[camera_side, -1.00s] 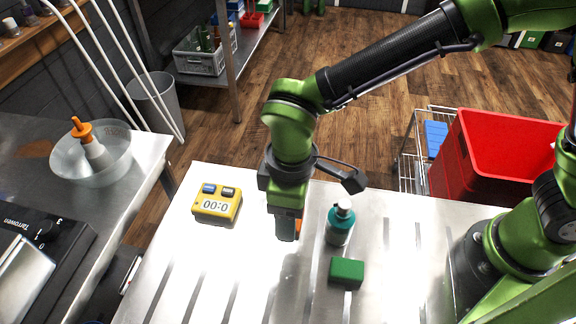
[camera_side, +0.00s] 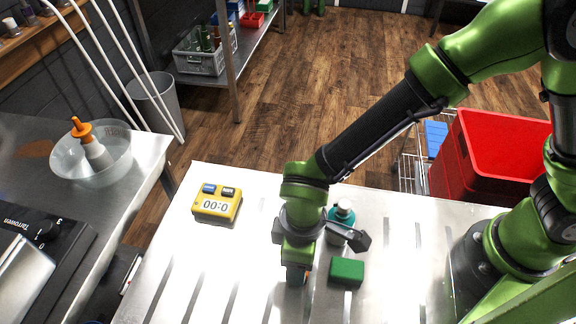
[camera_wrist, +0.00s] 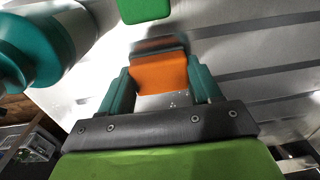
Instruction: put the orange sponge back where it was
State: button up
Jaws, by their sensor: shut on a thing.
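My gripper (camera_wrist: 162,90) is shut on the orange sponge (camera_wrist: 160,73), which sits between its two teal fingers in the wrist view. In the side view my gripper (camera_side: 297,276) is low over the metal table (camera_side: 190,262), and only a sliver of the sponge shows there. I cannot tell whether the sponge touches the table. A green sponge (camera_side: 347,271) lies on the table just right of my gripper. It also shows at the top of the wrist view (camera_wrist: 143,9).
A teal bottle (camera_side: 341,217) stands close behind and right of my gripper, partly hidden by my wrist. A yellow timer (camera_side: 217,205) lies at the back left of the table. A red crate (camera_side: 490,165) stands beyond the table at the right. The table's left front is clear.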

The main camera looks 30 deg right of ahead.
jog(key=o, duration=1.1)
jog(key=shift+f, duration=0.15)
notch_tip(320, 180, up, 12)
jog(key=w+d+r+m+t+y, duration=0.1)
jog(key=w+d+r+m, duration=0.1)
jog(key=d+r+m, duration=0.3)
jog(key=w+d+r+t+y, duration=0.1)
jog(key=w+d+r, duration=0.2)
jog(key=d, duration=0.5)
jog(key=shift+s+d+r+m+t, duration=0.8)
jog(key=shift+d+m, duration=0.55)
jog(key=shift+d, duration=1.15)
jog(key=shift+s+d+r+m+t, duration=0.5)
jog(key=shift+d+m+t, duration=0.65)
jog(key=shift+d, duration=1.3)
jog(key=shift+s+d+r+m+t, duration=0.65)
jog(key=shift+d+m, duration=0.85)
jog(key=shift+d, duration=1)
